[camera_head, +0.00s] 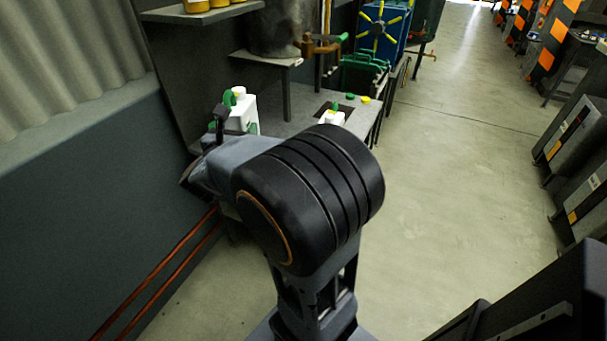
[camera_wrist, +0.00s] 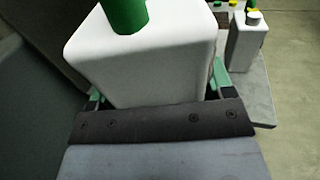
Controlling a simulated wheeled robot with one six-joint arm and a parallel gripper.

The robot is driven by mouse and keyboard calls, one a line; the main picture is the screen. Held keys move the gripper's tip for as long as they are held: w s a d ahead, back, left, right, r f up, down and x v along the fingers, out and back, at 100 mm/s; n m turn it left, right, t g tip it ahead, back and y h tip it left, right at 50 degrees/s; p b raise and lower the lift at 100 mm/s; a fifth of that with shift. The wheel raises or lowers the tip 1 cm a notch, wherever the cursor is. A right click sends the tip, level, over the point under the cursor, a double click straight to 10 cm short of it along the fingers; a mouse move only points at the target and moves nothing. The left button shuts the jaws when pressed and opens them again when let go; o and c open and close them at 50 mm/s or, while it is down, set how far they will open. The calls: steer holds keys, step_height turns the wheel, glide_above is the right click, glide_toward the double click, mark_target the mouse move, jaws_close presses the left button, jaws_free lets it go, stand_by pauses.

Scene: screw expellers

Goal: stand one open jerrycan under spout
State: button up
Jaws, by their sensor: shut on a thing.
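A white jerrycan (camera_wrist: 130,72) with a green part on top fills the upper middle of the wrist view. My gripper (camera_wrist: 157,88) is shut on it, with a green finger at each side. The head view shows this jerrycan (camera_head: 243,112) upright at the left end of the bench; I cannot tell whether its base touches the bench. A brown spout (camera_head: 322,46) with a green lever is fixed above the bench farther back. A second white jerrycan (camera_head: 331,118) is mostly hidden behind my arm; it stands upright at right in the wrist view (camera_wrist: 246,45), with a grey top.
The grey bench (camera_head: 280,108) has a dark square patch (camera_head: 345,109) near the second jerrycan. A green cap (camera_head: 350,96) and a yellow cap (camera_head: 365,99) lie beyond it. A green crate (camera_head: 360,73) stands farther back.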

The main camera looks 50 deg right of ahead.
steer(key=s+d+f+m+g+h+b, duration=0.2)
steer(key=s+d+f+m+g+b, duration=0.15)
steer(key=s+d+b, duration=0.3)
steer(key=shift+g, duration=0.55)
steer(key=shift+w+d+f+b, duration=0.75)
steer(key=shift+w+d+f, duration=0.1)
steer(key=shift+d+f, duration=1.15)
steer(key=shift+w+d+f+b, duration=0.8)
steer(key=shift+w+d+f, duration=0.1)
steer(key=shift+d+f, duration=1.1)
steer(key=shift+w+d+f+b, duration=0.75)
steer(key=shift+w+d+f, duration=0.1)
steer(key=shift+d+f, duration=1.15)
steer(key=shift+f+b, duration=0.2)
steer(key=shift+b, duration=0.15)
steer(key=o, duration=1.4)
steer(key=shift+r, duration=0.1)
